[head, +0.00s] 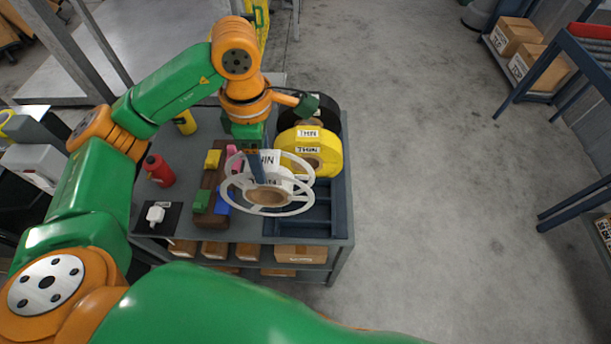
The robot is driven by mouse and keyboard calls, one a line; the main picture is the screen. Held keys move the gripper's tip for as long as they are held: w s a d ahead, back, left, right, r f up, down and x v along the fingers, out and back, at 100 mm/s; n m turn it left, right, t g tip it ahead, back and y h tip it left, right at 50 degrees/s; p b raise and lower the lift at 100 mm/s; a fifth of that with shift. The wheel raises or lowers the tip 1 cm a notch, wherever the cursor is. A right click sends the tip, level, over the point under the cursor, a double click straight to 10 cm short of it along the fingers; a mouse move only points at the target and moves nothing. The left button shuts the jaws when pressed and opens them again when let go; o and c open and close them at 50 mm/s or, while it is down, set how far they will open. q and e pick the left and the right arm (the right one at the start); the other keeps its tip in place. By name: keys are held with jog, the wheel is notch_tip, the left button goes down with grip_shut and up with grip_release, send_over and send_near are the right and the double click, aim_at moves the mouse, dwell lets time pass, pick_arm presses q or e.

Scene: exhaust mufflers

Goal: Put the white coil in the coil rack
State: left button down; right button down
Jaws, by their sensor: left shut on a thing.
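The white coil (296,207), a spoked reel with a white label, hangs from my left gripper (257,168) over the middle of the cart. The gripper points down and is shut on the coil near its upper part; the fingertips are partly hidden by the label. The coil rack (318,226) is a dark blue frame with slots at the right of the cart top. The coil is at the rack's left side, overlapping its front empty slots in the picture; I cannot tell its height above them. My right gripper is not in view.
A yellow coil (330,152) and a black coil (326,108) stand in the rack's rear part. Left of the rack are a brown block holder (211,180) with coloured blocks, a red bottle (158,170) and a white item on a black mat (156,214).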

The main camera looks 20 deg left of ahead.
aim_at(305, 170)
pick_arm(q)
jog(key=w+d+f, duration=0.1)
jog(key=d+f, duration=0.1)
jog(key=w+d+f+p, duration=0.1)
jog(key=d+f, duration=0.1)
jog(key=w+d+f, duration=0.2)
jog(key=shift+w+d+f+p, duration=0.3)
jog(key=shift+f+p, duration=0.1)
jog(key=shift+f, duration=0.1)
notch_tip(305, 170, down, 3)
jog(key=shift+f+p, duration=0.15)
jog(key=shift+p, duration=0.65)
jog(key=shift+f, duration=0.2)
jog(key=shift+c, duration=0.6)
grip_release()
jog(key=shift+r, duration=0.1)
